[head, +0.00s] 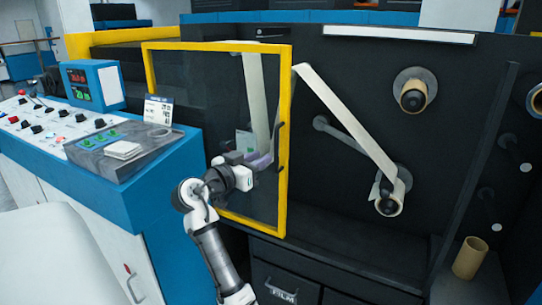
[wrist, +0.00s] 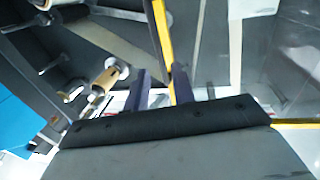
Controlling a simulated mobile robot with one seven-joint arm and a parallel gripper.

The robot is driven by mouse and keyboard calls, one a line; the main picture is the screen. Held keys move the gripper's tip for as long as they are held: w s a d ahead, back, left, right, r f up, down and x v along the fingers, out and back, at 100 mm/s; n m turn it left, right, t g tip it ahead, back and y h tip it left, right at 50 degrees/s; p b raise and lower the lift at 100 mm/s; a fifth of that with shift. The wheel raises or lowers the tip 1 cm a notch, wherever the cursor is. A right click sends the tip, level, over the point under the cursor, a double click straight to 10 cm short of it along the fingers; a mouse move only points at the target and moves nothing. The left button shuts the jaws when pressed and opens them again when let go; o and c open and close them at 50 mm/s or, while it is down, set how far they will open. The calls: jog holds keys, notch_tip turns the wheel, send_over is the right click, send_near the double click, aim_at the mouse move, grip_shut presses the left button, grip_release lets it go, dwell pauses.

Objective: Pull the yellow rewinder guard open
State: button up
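The yellow rewinder guard (head: 286,95) is a clear panel in a yellow frame, upright on the dark machine front in the head view. I cannot tell whether it stands slightly ajar. Its dark handle (head: 281,147) is on the right frame bar. My gripper (head: 264,163) is at the panel's lower right, close to the handle. In the wrist view, my gripper (wrist: 176,92) has its fingers apart, with the dark handle (wrist: 180,84) seeming to lie between them. The yellow bar (wrist: 161,35) runs just beyond. Contact with the handle cannot be made out.
A blue control console (head: 150,190) stands left of the guard, close to my arm. Rollers (head: 413,96) and a pale web (head: 345,120) are right of the guard. A cardboard core (head: 470,258) stands at lower right.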

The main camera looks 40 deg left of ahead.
jog(key=s, duration=0.6)
jog(key=shift+d+b, duration=0.25)
jog(key=shift+b, duration=0.05)
jog(key=shift+w+r, duration=0.1)
